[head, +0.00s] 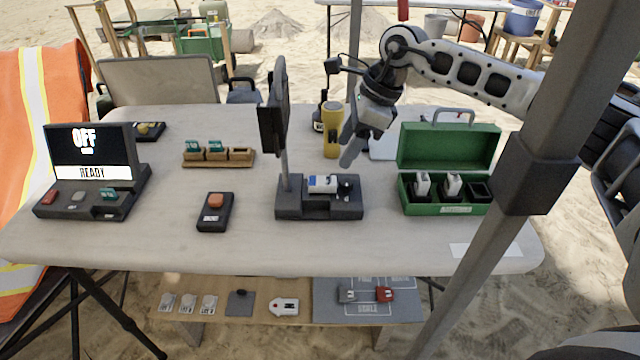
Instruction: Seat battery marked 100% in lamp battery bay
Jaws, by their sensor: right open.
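The lamp (283,206) stands mid-table, with a dark base, a grey post and a dark head turned edge-on. A white and blue battery (322,184) lies in the bay on top of its base; its marking is too small to read, and I cannot tell if it is fully down. My right gripper (353,148) is open and empty, above and behind the right end of the lamp base, pointing down and apart from the battery. Two white batteries (423,184) (453,185) stand in the green case (448,211); its right slot looks empty. My left gripper is out of view.
A yellow flashlight (331,130) stands close behind the lamp, left of my right gripper. The case's open lid (449,147) rises at right. A console (92,170) reads OFF and READY. A grey post crosses the right side.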

